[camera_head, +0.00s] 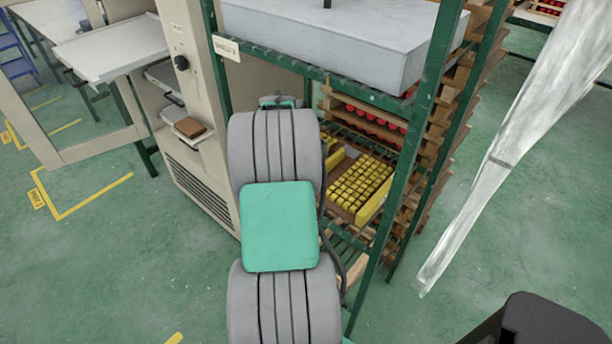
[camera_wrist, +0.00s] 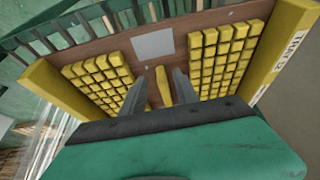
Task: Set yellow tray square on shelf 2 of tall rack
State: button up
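The yellow tray (camera_head: 376,200) sits inside the green rack, on a wire shelf below the top one, and is partly hidden by my arm. In the wrist view, the tray (camera_wrist: 42,92) has yellow side walls, a brown base, two blocks of yellow cubes and a blank grey plate. My gripper (camera_wrist: 161,78) is over the tray, its two dark fingers apart, one on each side of a narrow yellow upright piece (camera_wrist: 162,88). Gaps show between the fingers and this piece. In the head view my gripper is hidden behind my arm.
The rack's green front post (camera_head: 408,150) stands right of the tray. A large grey slab (camera_head: 330,38) lies on the shelf above. Trays with red items (camera_head: 372,122) sit behind. A beige cabinet (camera_head: 190,130) stands close on the left. Green floor is open at front left.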

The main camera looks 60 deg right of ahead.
jog(key=a, duration=0.4)
jog(key=shift+w+a, duration=0.3)
jog(key=shift+w, duration=0.05)
jog(key=w+a+r+n+t, duration=0.1)
jog(key=w+a+r+n, duration=0.15)
jog(key=a, duration=0.45)
jog(key=w+a+r+n+t+y, duration=0.1)
jog(key=w+a+r+n, duration=0.1)
jog(key=w+a+n, duration=0.3)
jog(key=w+a+r+n+t, duration=0.1)
jog(key=w+a+r, duration=0.15)
jog(key=a, duration=0.55)
jog(key=s+a+n+y, duration=0.1)
jog(key=s+a+n, duration=0.1)
jog(key=a, duration=0.6)
jog(key=s+a+r+n+y, duration=0.1)
jog(key=s+a+n, duration=0.1)
jog(key=a+n, duration=0.3)
jog(key=s+a+n+y, duration=0.1)
jog(key=a+n, duration=0.3)
jog(key=a, duration=0.6)
jog(key=shift+s+a+r+t, duration=0.3)
jog(key=shift+s+a+t, duration=0.1)
jog(key=shift+s, duration=0.2)
jog(key=shift+n, duration=0.25)
jog(key=shift+c, duration=0.2)
